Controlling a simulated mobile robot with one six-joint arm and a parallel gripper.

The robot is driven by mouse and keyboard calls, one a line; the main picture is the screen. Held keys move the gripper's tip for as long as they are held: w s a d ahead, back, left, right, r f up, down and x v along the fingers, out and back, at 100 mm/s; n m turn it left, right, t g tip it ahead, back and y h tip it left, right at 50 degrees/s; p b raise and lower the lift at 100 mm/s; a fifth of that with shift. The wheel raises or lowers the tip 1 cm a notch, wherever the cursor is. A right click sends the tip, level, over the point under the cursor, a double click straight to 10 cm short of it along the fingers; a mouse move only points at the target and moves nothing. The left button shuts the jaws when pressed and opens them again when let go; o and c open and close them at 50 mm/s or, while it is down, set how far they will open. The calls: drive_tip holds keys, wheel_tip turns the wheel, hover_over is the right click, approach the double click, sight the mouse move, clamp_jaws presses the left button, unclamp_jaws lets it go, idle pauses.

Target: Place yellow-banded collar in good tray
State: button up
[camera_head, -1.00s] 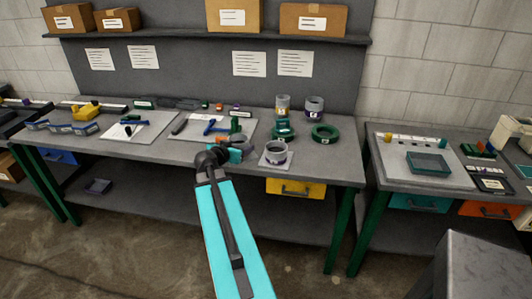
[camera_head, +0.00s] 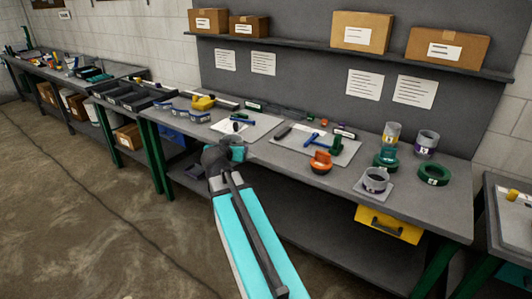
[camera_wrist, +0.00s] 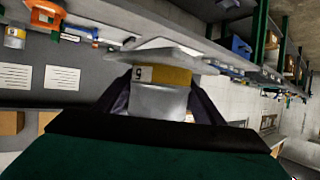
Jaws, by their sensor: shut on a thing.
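The yellow-banded collar (camera_wrist: 158,98) is a pale grey ring with a yellow band and a white label marked 5. In the wrist view it sits between the dark fingers of my gripper (camera_wrist: 160,92), which is shut on it. In the head view my gripper (camera_head: 226,155) is over the front edge of the main bench, and the collar is hidden there. I cannot tell which container is the good tray. Dark open bins (camera_head: 128,100) stand on the bench to the left, and a teal tray (camera_head: 96,76) lies farther off.
The main bench (camera_head: 280,157) carries an orange fitting (camera_head: 321,162), a grey collar on a plate (camera_head: 375,181), a green ring (camera_head: 434,174) and another yellow-banded piece (camera_head: 391,136). A shelf of boxes (camera_head: 360,32) hangs behind. The floor (camera_head: 80,190) at the left is clear.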

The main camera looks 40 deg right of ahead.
drive_tip(key=w+a+r+n+t+y, duration=0.1)
drive_tip(key=w+a+r+n+y, duration=0.1)
drive_tip(key=a, duration=0.5)
drive_tip(key=w+a+r+n+t+y, duration=0.1)
drive_tip(key=w+a+r+n+y, duration=0.1)
drive_tip(key=a, duration=0.5)
drive_tip(key=w+a+r+n+t+y+b, duration=0.1)
drive_tip(key=a+n+y, duration=0.3)
drive_tip(key=a, duration=0.4)
drive_tip(key=shift+w+r+n+t+y, duration=0.3)
drive_tip(key=shift+w+r+t+y, duration=0.1)
drive_tip(key=shift+t+y, duration=0.1)
drive_tip(key=shift+a, duration=0.1)
drive_tip(key=shift+w, duration=0.15)
